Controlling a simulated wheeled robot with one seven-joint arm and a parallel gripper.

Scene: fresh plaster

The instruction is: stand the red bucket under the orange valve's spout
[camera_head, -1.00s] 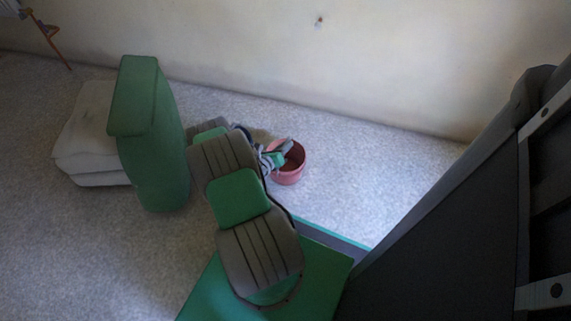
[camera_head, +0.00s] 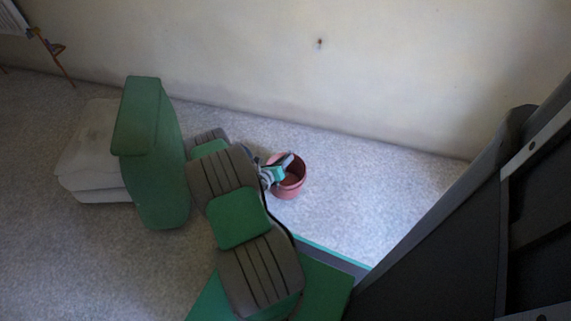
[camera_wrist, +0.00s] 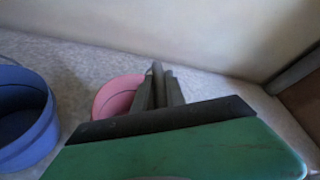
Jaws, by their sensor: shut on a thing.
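The red bucket (camera_head: 290,188) is upright, right of my arm in the head view, with the pale floor around it. My gripper (camera_head: 287,163) is at its rim, shut on the bucket. In the wrist view the bucket (camera_wrist: 112,97) shows pinkish behind my fingers (camera_wrist: 158,82), which hide part of it. I cannot tell whether its base touches the floor. A thin orange-red pipe-like thing (camera_head: 52,52) is at the upper left by the wall; I cannot make out a valve or spout on it.
A blue bucket (camera_wrist: 40,137) stands left of the red one in the wrist view. A pale block or bag (camera_head: 92,165) lies on the floor at left. A small dark fitting (camera_head: 319,43) is on the wall. A dark panel (camera_head: 450,230) fills the right. Floor between bucket and wall is clear.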

